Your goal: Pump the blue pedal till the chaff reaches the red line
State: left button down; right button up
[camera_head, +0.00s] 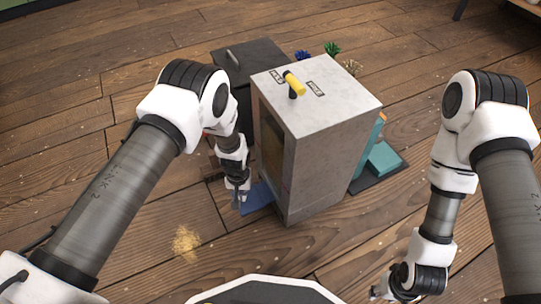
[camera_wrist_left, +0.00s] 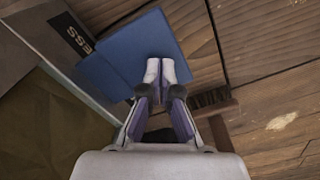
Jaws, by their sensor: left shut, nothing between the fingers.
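The blue pedal (camera_head: 257,198) sticks out low from the left side of a grey cabinet (camera_head: 325,110). In the left wrist view the pedal (camera_wrist_left: 135,45) is a flat blue plate beside partly hidden lettering ending in "ESS". My left gripper (camera_head: 241,202) is shut and empty, pointing down at the pedal. Its fingertips (camera_wrist_left: 161,72) overlap the plate's near edge; I cannot tell whether they touch it. A dim brownish window (camera_head: 271,155) shows on the cabinet's left face. I cannot make out the chaff level or red line. My right gripper (camera_head: 380,291) is low at the bottom, its fingers unclear.
A yellow-handled lever (camera_head: 294,84) stands on the cabinet top between two labels. A dark box (camera_head: 250,58) is behind it, and a teal block (camera_head: 384,158) lies to its right. Loose chaff (camera_head: 186,243) lies on the wooden floor. A brush (camera_wrist_left: 212,103) lies near my left fingers.

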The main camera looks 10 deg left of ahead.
aim_at(243, 203)
pick_arm(q)
jog(key=shift+f+b, duration=0.9)
jog(key=shift+f, duration=0.4)
jog(key=shift+f+b, duration=0.8)
jog(key=shift+f, duration=0.3)
jog(key=shift+f+b, duration=0.25)
jog(key=shift+b, duration=0.1)
jog(key=shift+r, duration=0.1)
notch_tip(243, 203, up, 9)
jog(key=p, duration=0.8)
jog(key=shift+r+p, duration=0.15)
jog(key=shift+p, duration=0.2)
